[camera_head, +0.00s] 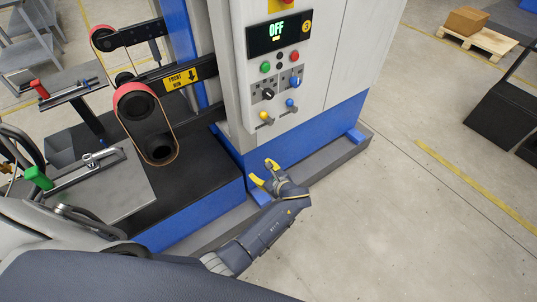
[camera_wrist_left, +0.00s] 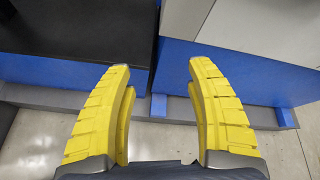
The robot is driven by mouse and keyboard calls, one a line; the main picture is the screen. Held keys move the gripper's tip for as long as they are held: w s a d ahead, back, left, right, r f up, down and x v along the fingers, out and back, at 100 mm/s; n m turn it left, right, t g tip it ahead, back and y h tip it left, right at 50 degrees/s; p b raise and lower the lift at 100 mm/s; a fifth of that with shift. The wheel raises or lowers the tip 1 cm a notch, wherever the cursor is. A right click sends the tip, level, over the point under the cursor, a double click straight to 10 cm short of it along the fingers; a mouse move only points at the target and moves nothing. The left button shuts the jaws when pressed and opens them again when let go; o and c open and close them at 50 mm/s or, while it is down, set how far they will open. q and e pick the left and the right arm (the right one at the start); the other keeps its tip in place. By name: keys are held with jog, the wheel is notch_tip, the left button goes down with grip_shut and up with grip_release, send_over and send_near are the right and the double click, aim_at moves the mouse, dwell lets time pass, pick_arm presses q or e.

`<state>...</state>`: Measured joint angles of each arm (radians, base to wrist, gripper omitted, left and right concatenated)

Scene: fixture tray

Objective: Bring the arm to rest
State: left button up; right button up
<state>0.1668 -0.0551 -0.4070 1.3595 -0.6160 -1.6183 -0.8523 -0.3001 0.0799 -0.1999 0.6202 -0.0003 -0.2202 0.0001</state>
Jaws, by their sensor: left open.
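My left gripper (camera_head: 264,173) has yellow fingers and is in front of the blue base of the machine cabinet, below its control panel. In the left wrist view the two yellow fingers (camera_wrist_left: 160,80) stand wide apart with nothing between them. Beyond them are the machine's blue base panels (camera_wrist_left: 230,75) and grey plinth. The left arm (camera_head: 262,235) reaches in from the lower left of the head view. My right gripper does not show in either view.
The control panel (camera_head: 280,75) has a display reading OFF, with buttons and knobs. A belt grinder (camera_head: 148,115) and a green-handled clamp fixture (camera_head: 85,170) are at left. A black object (camera_head: 500,110) and a pallet with a box (camera_head: 466,20) are at right.

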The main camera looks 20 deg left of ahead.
pick_arm(q)
jog(key=d+f+n+h, duration=0.4)
jog(key=d+f+h, duration=0.15)
jog(key=f, duration=0.55)
jog(key=s+d+f+n+g+h, duration=0.1)
jog(key=s+f+n+h, duration=0.15)
jog(key=s+f, duration=0.45)
jog(key=s+d+f+n+g+h, duration=0.15)
jog(key=s+f+n, duration=0.3)
jog(key=f, duration=0.55)
jog(key=s+a+f+n+g, duration=0.1)
jog(key=s+a+f+n, duration=0.1)
jog(key=s, duration=1.2)
jog(key=s+a+f+n+g, duration=0.1)
jog(key=s+a+f, duration=0.4)
jog(key=s, duration=0.9)
jog(key=s+a+f+n+g, duration=0.1)
jog(key=s+a+f+n, duration=0.2)
jog(key=s+f, duration=0.4)
jog(key=s+n+h, duration=0.1)
jog(key=s, duration=0.6)
jog(key=shift+a+g, duration=0.35)
